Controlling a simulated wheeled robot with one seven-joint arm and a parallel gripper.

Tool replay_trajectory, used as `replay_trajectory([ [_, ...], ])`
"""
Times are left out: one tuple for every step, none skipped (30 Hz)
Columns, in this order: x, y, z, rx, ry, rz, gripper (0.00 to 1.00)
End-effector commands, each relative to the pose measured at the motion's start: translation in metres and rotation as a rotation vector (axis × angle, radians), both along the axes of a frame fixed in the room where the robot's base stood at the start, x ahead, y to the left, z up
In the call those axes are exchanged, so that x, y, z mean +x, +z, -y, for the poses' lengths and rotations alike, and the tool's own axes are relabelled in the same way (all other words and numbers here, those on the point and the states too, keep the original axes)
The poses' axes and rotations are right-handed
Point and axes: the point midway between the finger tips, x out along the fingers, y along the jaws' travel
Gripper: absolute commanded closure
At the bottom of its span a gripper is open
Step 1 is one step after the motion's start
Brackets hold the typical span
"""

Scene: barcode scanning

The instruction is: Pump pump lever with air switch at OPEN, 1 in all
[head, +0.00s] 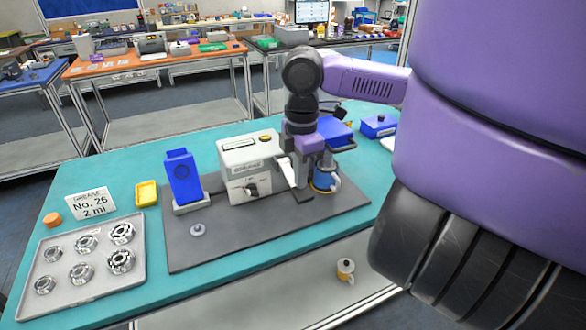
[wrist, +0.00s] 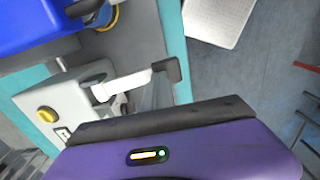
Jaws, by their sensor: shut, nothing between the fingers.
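The grey pump box (head: 250,165) stands on the dark mat, with a black switch knob (head: 252,189) on its front. The switch's markings are too small to read. A white lever (head: 284,166) with a black handle sticks out from the box's right side; it also shows in the wrist view (wrist: 126,84), with its black handle (wrist: 166,71) at the free end. My gripper (head: 303,184) is shut and empty, pointing down close beside the lever. Whether it touches the lever cannot be told. In the wrist view the fingertips cannot be made out.
A blue pot (head: 325,180) stands close right of my gripper. A blue upright device (head: 182,178) is left of the box. A tray (head: 60,299) of metal bearings lies front left. The mat (head: 245,235) in front of the box is mostly clear.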

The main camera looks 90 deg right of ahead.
Motion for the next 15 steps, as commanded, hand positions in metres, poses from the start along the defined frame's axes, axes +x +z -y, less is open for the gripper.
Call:
replay_trajectory([
  [0.000,-0.005,0.000,0.002,-0.001,-0.001,1.00],
  [-0.001,-0.003,0.000,0.001,-0.001,-0.002,1.00],
  [0.000,-0.003,0.000,0.001,-0.001,-0.002,1.00],
  [-0.001,-0.003,0.000,0.002,-0.001,-0.002,1.00],
  [0.000,-0.003,0.000,0.002,-0.001,-0.002,1.00],
  [-0.001,-0.003,0.000,0.002,-0.001,-0.002,1.00],
  [-0.001,-0.003,0.000,0.002,-0.001,-0.002,1.00],
  [-0.001,-0.003,0.000,0.002,-0.001,-0.002,1.00],
  [-0.001,-0.002,0.000,0.002,-0.001,-0.002,1.00],
  [-0.001,-0.001,0.000,0.002,-0.001,-0.002,1.00],
  [-0.001,0.000,0.000,0.002,-0.001,-0.002,1.00],
  [-0.001,0.003,0.000,0.002,-0.001,-0.002,1.00],
  [0.000,0.006,0.000,0.002,-0.001,-0.002,1.00],
  [0.000,0.009,0.000,0.002,0.000,-0.002,1.00],
  [0.000,0.013,0.000,0.002,0.000,-0.002,1.00],
])
